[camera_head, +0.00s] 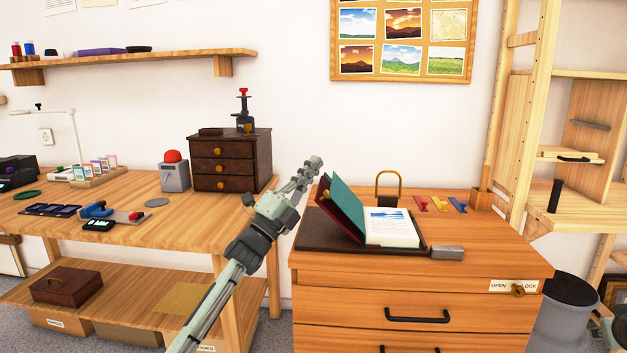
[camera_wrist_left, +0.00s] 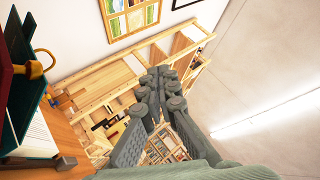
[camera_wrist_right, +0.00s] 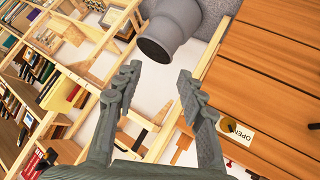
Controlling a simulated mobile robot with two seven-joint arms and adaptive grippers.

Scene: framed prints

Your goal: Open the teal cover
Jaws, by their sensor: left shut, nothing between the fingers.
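The teal cover (camera_head: 348,208) belongs to a book on the wooden drawer cabinet. It stands raised and leans left, with a dark red face on its left side. The white page (camera_head: 390,227) with a small picture lies exposed to its right. My left gripper (camera_head: 313,164) is shut and empty, above and left of the cover's top edge, apparently close to it; contact cannot be told. The cover also shows at the left edge of the left wrist view (camera_wrist_left: 22,108). My right gripper (camera_wrist_right: 158,75) is open and empty in its wrist view, near the cabinet's labelled front.
A dark mat (camera_head: 318,238) lies under the book, with a grey block (camera_head: 447,252) at its right. A brass arch (camera_head: 390,175) stands behind the book. Coloured pieces (camera_head: 440,204) lie at the back right. A dark drawer box (camera_head: 230,160) stands on the left table.

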